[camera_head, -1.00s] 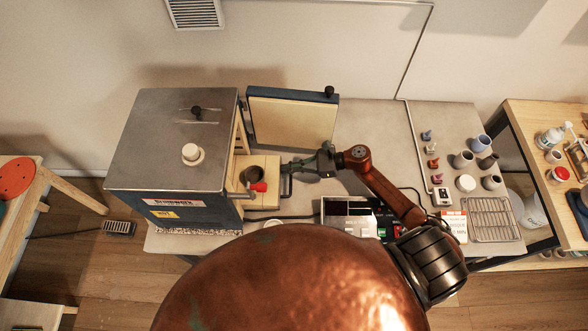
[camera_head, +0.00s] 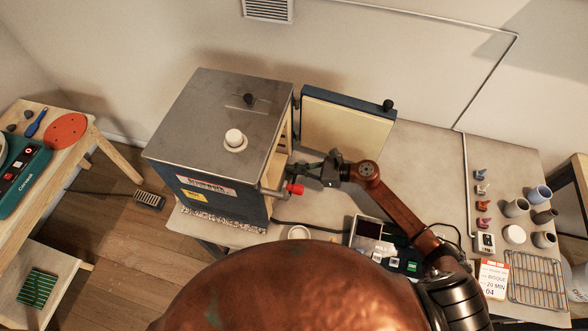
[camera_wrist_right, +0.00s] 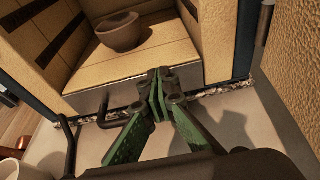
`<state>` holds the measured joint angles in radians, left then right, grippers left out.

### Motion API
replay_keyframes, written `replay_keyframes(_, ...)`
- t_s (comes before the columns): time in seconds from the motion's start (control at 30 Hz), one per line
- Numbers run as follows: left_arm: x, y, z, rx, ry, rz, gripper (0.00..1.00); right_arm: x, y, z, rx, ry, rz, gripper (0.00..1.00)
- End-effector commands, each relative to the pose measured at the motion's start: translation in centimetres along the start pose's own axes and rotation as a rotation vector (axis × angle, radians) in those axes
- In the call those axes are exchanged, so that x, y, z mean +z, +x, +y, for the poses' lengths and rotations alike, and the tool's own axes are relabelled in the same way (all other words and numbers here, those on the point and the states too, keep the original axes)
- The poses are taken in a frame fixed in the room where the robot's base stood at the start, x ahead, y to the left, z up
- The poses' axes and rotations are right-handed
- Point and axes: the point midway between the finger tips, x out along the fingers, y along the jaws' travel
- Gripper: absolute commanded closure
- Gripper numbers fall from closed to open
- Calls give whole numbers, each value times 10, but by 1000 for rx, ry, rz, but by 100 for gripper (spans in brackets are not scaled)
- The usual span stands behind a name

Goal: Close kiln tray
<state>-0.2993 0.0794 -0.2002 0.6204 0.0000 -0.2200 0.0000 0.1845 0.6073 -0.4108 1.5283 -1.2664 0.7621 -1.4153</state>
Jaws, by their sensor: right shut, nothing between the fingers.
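The kiln (camera_head: 205,110) is a box with a grey metal top and blue sides. Its cream-lined door (camera_head: 343,126) stands open at the right. In the right wrist view the kiln tray (camera_wrist_right: 130,77) sits inside the opening, with a brown bowl (camera_wrist_right: 119,34) on it and a dark bar handle (camera_wrist_right: 104,112) at its front. In the head view the tray is hidden by the kiln. My right gripper (camera_head: 296,170) is at the kiln mouth; in the wrist view its closed fingertips (camera_wrist_right: 160,82) are at the tray's front face; contact is unclear. My left gripper is not in view.
A red-tipped lever (camera_head: 294,189) sticks out at the kiln's front corner, close below my right gripper. A control box (camera_head: 371,230) stands in front. Several cups (camera_head: 516,207) and a wire rack (camera_head: 536,281) are at the right. The table behind my right arm is clear.

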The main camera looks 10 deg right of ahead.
Motion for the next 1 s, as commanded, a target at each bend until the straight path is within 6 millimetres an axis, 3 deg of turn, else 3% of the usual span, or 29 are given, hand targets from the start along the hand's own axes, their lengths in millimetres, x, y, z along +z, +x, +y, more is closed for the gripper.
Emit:
replay_keyframes(0.23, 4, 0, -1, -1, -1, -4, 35, 2, 1, 0, 1, -2, -4, 100)
replay_keyframes(0.37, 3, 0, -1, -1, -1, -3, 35, 1, -9, 0, 0, -2, -1, 100)
replay_keyframes(0.7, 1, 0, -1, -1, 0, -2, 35, -1, -79, -1, -2, 0, 2, 100)
replay_keyframes(1.0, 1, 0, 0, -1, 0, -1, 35, 0, -117, -2, 0, 0, -1, 100)
